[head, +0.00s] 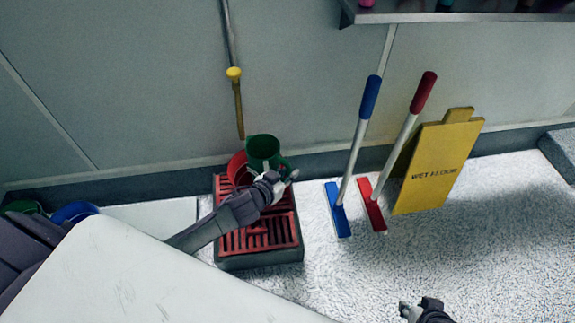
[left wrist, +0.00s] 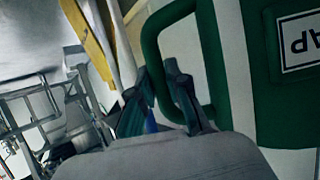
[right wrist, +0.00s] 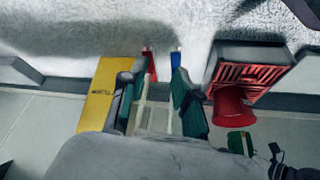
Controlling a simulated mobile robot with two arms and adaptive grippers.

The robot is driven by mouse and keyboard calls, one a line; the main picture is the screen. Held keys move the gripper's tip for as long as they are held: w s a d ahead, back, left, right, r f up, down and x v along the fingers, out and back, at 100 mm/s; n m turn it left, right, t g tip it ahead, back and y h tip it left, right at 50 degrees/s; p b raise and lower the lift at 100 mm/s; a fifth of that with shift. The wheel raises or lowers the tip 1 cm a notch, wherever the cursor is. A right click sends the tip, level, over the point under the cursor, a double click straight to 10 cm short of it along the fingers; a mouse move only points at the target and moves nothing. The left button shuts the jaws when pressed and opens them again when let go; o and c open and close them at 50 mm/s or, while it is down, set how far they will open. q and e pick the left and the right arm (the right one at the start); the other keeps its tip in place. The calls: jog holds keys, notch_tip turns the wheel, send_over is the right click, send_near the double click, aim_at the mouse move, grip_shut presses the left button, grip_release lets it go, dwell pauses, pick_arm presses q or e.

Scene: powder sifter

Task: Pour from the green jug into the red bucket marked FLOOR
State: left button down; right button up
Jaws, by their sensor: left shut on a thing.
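The green jug (head: 263,149) is in the air in the head view, its open top in sight and roughly upright. My left gripper (head: 288,178) is shut on its handle. In the left wrist view the jug (left wrist: 240,60) fills the right side, with a white label partly cut off. The red bucket (head: 236,170) stands on the red grate, partly hidden behind the jug. It shows more fully in the right wrist view (right wrist: 232,107), with the jug near its rim. No FLOOR mark is readable. My right gripper (right wrist: 156,88) is open and empty, away from both.
The red grate (head: 285,232) sits in a dark low frame on the floor. A blue squeegee (head: 338,215), a red squeegee (head: 372,208) and a yellow wet-floor sign (head: 437,165) stand to the right. A yellow-and-grey pole (head: 233,74) is on the wall above.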

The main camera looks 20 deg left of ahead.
pick_arm(q)
jog(key=shift+s+a+f, duration=0.1)
jog(key=shift+f, duration=0.25)
jog(key=shift+f+h+b, duration=0.4)
jog(key=shift+f+b, duration=0.1)
jog(key=shift+f, duration=0.05)
jog(key=shift+d+f+n+b, duration=0.2)
jog(key=shift+f+n+b, duration=0.1)
jog(key=shift+f+b, duration=0.3)
pick_arm(e)
jog(key=s+d+r+g, duration=0.1)
jog(key=s+r, duration=0.3)
jog(key=r, duration=0.1)
jog(key=shift+s+d, duration=0.15)
jog(key=shift+s, duration=0.2)
pick_arm(q)
jog(key=shift+d+r, duration=0.1)
pick_arm(e)
jog(key=shift+f, duration=0.1)
